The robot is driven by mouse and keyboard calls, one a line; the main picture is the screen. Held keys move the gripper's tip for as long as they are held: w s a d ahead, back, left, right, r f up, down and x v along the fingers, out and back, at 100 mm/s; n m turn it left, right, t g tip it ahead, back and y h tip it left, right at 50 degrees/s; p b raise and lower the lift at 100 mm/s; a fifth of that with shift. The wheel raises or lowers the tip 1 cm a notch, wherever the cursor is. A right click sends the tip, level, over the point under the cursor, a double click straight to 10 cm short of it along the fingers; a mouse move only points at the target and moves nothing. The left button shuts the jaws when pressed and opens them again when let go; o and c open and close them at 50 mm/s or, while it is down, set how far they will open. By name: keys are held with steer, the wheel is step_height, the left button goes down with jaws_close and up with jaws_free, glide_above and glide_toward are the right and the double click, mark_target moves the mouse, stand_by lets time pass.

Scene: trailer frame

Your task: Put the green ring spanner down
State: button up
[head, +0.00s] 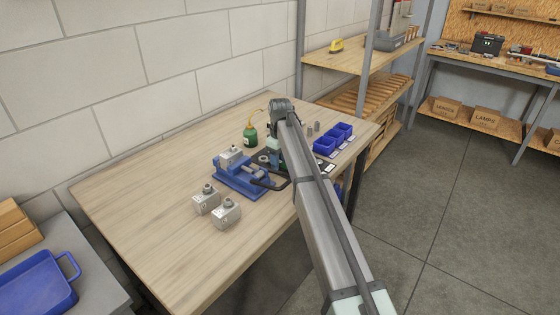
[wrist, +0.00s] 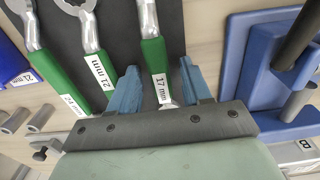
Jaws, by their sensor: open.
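A green-handled spanner labelled 17 mm (wrist: 154,58) lies on a dark mat (wrist: 112,35) in the wrist view. My gripper (wrist: 159,66) is open, with one blue finger on each side of this handle. Gaps show between the handle and both fingers. The upper end of this spanner is cut off by the frame. Two more green-handled spanners, labelled 21 mm (wrist: 94,55) and 24 mm (wrist: 60,78), lie to its left. In the head view my arm hides most of the mat and the spanners.
A blue vise (head: 240,178) with a metal block (head: 231,155) stands beside the mat. Two more blocks (head: 207,200) (head: 226,213) are in front. A green oil can (head: 250,135) stands behind; blue bins (head: 325,147) stand right. The bench's left part (head: 140,200) is clear.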

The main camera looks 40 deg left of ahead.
step_height(320, 180, up, 12)
steer(key=shift+r, duration=0.15)
stand_by(0.6)
stand_by(0.5)
